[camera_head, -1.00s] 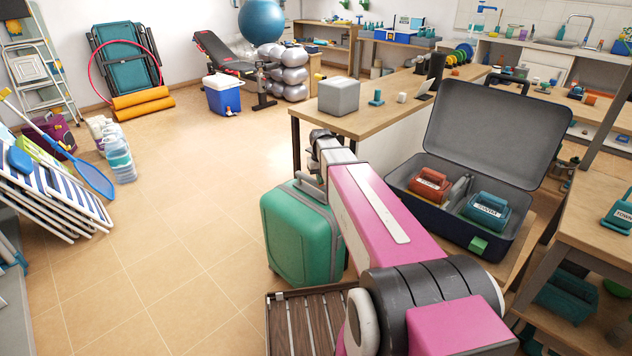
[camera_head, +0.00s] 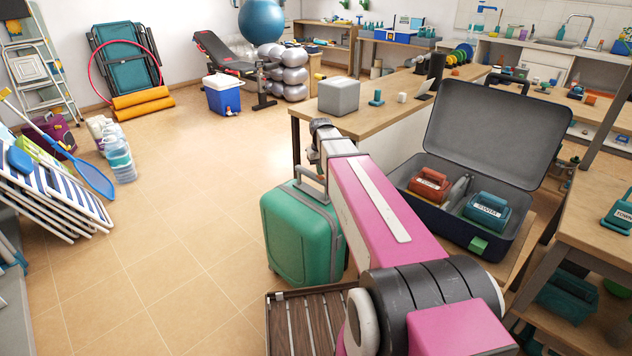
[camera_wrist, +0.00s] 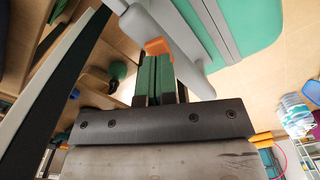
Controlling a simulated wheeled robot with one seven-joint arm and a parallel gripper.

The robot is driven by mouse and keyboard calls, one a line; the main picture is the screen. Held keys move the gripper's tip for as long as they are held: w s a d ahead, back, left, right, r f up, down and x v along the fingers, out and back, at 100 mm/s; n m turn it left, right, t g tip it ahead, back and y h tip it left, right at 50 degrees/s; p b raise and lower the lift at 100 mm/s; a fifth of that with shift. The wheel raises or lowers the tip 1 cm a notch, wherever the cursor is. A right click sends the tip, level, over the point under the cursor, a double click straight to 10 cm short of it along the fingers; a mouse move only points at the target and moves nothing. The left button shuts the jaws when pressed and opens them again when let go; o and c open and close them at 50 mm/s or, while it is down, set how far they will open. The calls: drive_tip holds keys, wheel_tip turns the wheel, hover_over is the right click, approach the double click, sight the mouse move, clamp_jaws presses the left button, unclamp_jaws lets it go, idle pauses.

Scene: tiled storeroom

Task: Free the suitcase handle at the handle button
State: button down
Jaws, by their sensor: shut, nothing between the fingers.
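The green suitcase (camera_head: 296,238) with grey trim stands upright on the floor, left of my arm in the head view. Its grey handle (camera_head: 311,177) shows at the top, partly behind my arm. In the wrist view the green shell (camera_wrist: 240,25) fills the upper right, and the grey handle (camera_wrist: 182,62) crosses near my fingers. The orange handle button (camera_wrist: 157,47) is on the handle, just beyond my fingertips. My gripper (camera_wrist: 161,62) is shut and empty, its green-padded fingers together and pointing at the button. I cannot tell whether they touch it. My fingers are hidden in the head view.
A slatted wooden platform (camera_head: 305,318) lies in front of the suitcase. A wooden counter (camera_head: 375,120) is behind it, and an open dark case (camera_head: 455,215) stands to the right of my arm. The tiled floor (camera_head: 180,230) to the left is clear.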

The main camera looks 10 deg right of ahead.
drive_tip(key=shift+r, duration=1.25)
